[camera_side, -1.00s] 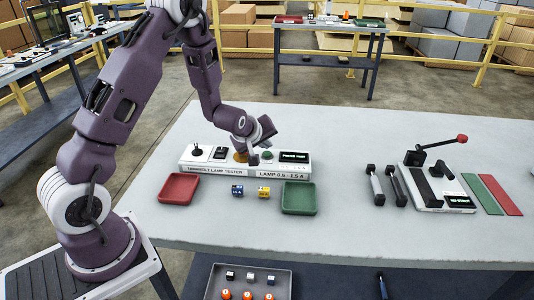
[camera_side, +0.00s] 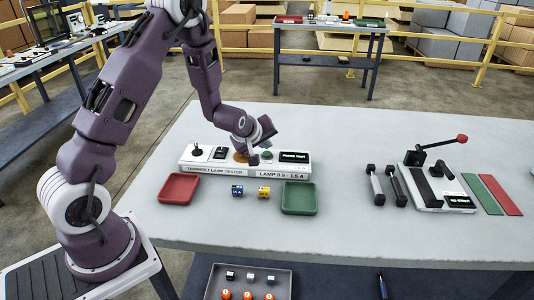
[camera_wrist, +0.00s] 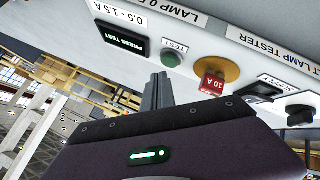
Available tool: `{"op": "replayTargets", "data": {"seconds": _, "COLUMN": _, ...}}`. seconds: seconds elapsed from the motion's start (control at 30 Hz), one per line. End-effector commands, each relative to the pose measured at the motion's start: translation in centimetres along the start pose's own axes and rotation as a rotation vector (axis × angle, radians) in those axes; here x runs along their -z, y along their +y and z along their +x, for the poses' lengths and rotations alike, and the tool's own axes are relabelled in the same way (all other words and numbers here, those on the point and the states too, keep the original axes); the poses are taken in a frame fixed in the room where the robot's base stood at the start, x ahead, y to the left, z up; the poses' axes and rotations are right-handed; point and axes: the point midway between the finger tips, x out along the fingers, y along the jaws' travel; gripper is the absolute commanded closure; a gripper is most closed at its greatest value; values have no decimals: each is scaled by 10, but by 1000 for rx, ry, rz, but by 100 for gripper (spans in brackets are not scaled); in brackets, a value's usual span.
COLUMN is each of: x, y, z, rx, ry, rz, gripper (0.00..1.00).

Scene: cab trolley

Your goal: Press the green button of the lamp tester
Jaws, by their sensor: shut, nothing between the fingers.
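The lamp tester (camera_side: 222,166) is a long white box on the table. Its green button (camera_side: 267,155) sits left of the dark display (camera_side: 294,156); in the wrist view the button (camera_wrist: 171,60) is beside a "TEST" label, and the display (camera_wrist: 122,38) reads "PRESS TEST". A red block marked "10 A" (camera_wrist: 211,84) is on the round orange pad (camera_wrist: 219,70). My gripper (camera_side: 253,161) is shut and empty, low over the tester between the pad and the button. In the wrist view its fingertips (camera_wrist: 160,76) lie close to the button; I cannot tell if they touch it.
A red tray (camera_side: 163,199), a blue block (camera_side: 237,190), a yellow block (camera_side: 264,191) and a green tray (camera_side: 299,212) lie in front of the tester. Dumbbell-shaped pieces (camera_side: 396,186) and a lever device (camera_side: 440,198) stand at right. The table between is clear.

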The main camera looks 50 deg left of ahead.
Motion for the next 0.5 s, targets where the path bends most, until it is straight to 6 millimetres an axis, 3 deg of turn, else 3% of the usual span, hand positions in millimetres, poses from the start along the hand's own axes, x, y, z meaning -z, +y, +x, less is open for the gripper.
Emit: {"op": "replayTargets", "data": {"seconds": 0.5, "x": -4, "y": -4, "z": 6, "rx": 0, "ry": 0, "rz": 0, "gripper": 100}}
